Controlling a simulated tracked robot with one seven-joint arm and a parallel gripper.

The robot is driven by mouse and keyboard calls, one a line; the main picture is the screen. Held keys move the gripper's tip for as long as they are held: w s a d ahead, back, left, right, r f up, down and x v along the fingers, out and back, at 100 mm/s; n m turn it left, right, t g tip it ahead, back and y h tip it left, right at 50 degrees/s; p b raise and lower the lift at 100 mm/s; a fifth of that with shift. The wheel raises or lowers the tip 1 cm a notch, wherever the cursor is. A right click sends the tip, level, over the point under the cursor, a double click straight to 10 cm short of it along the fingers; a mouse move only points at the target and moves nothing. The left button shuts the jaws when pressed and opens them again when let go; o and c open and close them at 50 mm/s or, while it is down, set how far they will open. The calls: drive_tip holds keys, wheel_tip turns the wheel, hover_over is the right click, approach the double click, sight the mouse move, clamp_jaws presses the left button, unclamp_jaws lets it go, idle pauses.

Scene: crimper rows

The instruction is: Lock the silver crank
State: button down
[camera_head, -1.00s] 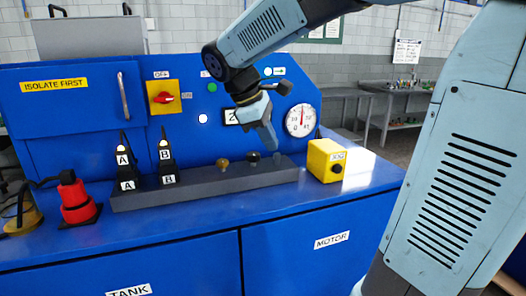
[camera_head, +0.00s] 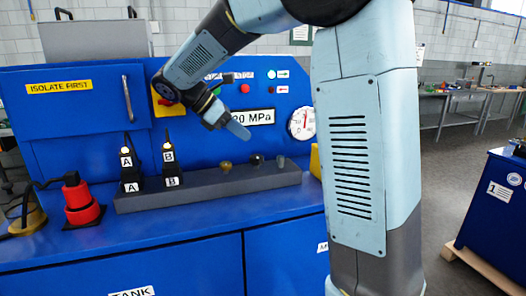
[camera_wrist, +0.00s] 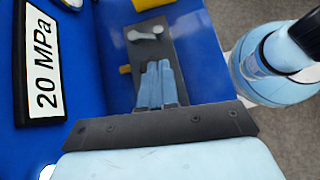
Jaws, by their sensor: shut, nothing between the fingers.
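The silver crank (camera_head: 281,161) is a small grey post at the right end of the dark grey rail (camera_head: 210,186) on the blue bench. In the wrist view the silver crank (camera_wrist: 146,33) shows as a pale lever with rounded ends, lying across the rail (camera_wrist: 150,50). My gripper (camera_head: 238,130) is shut and empty, with its pale blue fingers together. It hangs in front of the panel, above the rail and left of the silver crank, not touching it. In the wrist view the closed fingers (camera_wrist: 158,72) cover part of the rail.
A brass knob (camera_head: 226,167) and a black knob (camera_head: 256,160) share the rail. Plugs labelled A (camera_head: 130,170) and B (camera_head: 171,165) stand left. A 20 MPa display (camera_head: 258,117) and a gauge (camera_head: 302,122) are behind. My arm hides most of the yellow box (camera_head: 315,162).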

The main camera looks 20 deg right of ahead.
sight(281, 158)
drive_tip(key=x, duration=1)
drive_tip(key=shift+a, duration=0.15)
drive_tip(key=shift+s, duration=0.15)
